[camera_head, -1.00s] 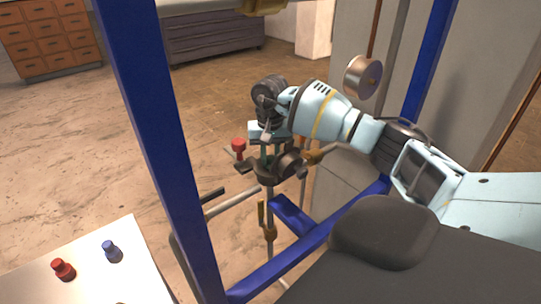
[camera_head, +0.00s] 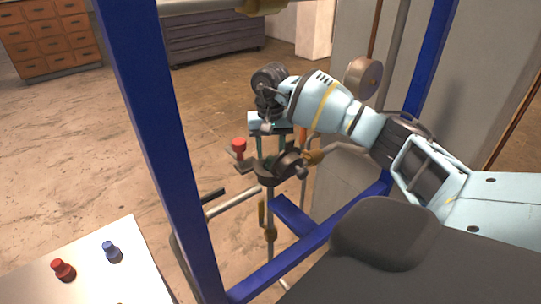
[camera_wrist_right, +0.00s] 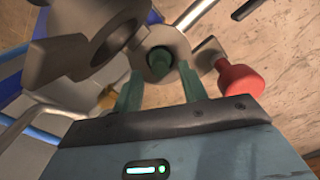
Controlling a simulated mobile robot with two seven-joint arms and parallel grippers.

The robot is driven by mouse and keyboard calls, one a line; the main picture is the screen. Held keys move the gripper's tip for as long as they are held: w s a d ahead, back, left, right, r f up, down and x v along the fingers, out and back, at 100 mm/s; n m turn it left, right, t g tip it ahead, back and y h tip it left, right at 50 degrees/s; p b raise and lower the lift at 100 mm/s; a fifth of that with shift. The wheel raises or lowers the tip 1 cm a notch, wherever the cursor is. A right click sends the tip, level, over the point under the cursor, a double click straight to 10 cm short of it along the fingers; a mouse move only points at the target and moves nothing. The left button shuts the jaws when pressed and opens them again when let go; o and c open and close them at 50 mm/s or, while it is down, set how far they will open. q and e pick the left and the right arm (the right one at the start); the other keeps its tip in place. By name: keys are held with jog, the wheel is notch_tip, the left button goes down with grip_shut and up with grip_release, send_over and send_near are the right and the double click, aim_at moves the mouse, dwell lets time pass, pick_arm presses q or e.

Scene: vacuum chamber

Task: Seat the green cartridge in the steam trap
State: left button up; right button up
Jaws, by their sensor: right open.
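The green cartridge (camera_wrist_right: 159,60) stands in the round opening of the grey steam trap (camera_wrist_right: 181,48) in the right wrist view. Only its dark green upper end shows there, and I cannot tell how deep it sits. In the head view the dark steam trap (camera_head: 290,164) is on the pipework below my right gripper (camera_head: 270,153). The right gripper is open and points down. Its two teal fingers are on either side of the cartridge's line, with visible space between them and the cartridge in the wrist view. My left gripper is not in view.
A red-capped part (camera_head: 239,145) stands close to the left of the gripper. Blue frame posts (camera_head: 165,140) and pipes surround the trap. A round metal disc (camera_head: 363,77) is behind my arm. A white table (camera_head: 95,265) at lower left holds a red piece (camera_head: 63,269) and a blue piece (camera_head: 111,251).

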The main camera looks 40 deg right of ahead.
aim_at(270, 158)
notch_tip(270, 158, up, 9)
jog(key=shift+r, duration=0.2)
dwell(0.6)
